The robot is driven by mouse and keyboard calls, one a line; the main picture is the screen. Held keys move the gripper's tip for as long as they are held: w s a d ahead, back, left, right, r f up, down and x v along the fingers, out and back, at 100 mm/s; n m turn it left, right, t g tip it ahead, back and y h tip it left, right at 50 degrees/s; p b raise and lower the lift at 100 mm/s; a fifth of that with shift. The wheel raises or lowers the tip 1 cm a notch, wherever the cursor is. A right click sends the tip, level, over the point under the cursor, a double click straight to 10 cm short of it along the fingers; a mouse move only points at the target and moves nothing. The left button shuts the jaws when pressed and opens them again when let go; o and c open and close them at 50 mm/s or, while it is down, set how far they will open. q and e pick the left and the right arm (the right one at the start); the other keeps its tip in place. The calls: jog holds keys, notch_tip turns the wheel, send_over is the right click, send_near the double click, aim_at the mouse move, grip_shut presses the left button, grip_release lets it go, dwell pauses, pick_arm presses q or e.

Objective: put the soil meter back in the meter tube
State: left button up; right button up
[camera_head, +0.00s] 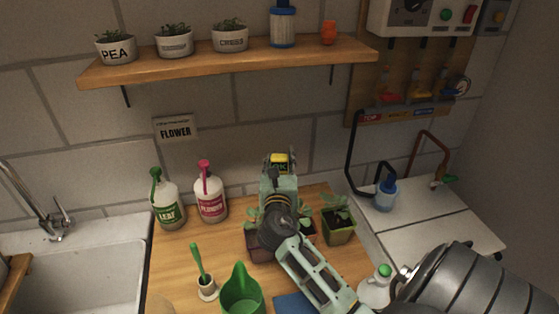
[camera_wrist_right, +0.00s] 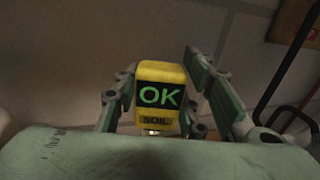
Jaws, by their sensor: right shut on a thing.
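The soil meter (camera_head: 279,162) has a yellow head with a dark display, held up in front of the tiled wall above the counter. In the right wrist view the soil meter (camera_wrist_right: 159,97) shows green "OK" and the word "SOIL". My right gripper (camera_head: 279,156) is shut on the meter's head, a finger on each side. The meter's lower end is hidden behind the gripper. I cannot make out with certainty which thing is the meter tube. My left gripper is not in view.
Plant pots (camera_head: 338,232) stand below and beside my right arm. LEAF (camera_head: 168,205) and pink-topped (camera_head: 210,195) bottles stand at the back. A green-handled tool (camera_head: 197,262) stands in a small cup, near a green jug (camera_head: 241,294). A wooden shelf (camera_head: 230,62) hangs above; a sink (camera_head: 85,275) lies left.

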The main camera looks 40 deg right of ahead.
jog(key=shift+p, duration=0.35)
dwell(0.4)
dwell(0.4)
jog(key=o, duration=1.3)
jog(key=o, duration=0.8)
jog(key=shift+c, duration=0.2)
jog(key=shift+p+v, duration=0.4)
jog(key=shift+v, duration=1.1)
jog(key=shift+p+v, duration=0.45)
jog(key=shift+v, duration=2.1)
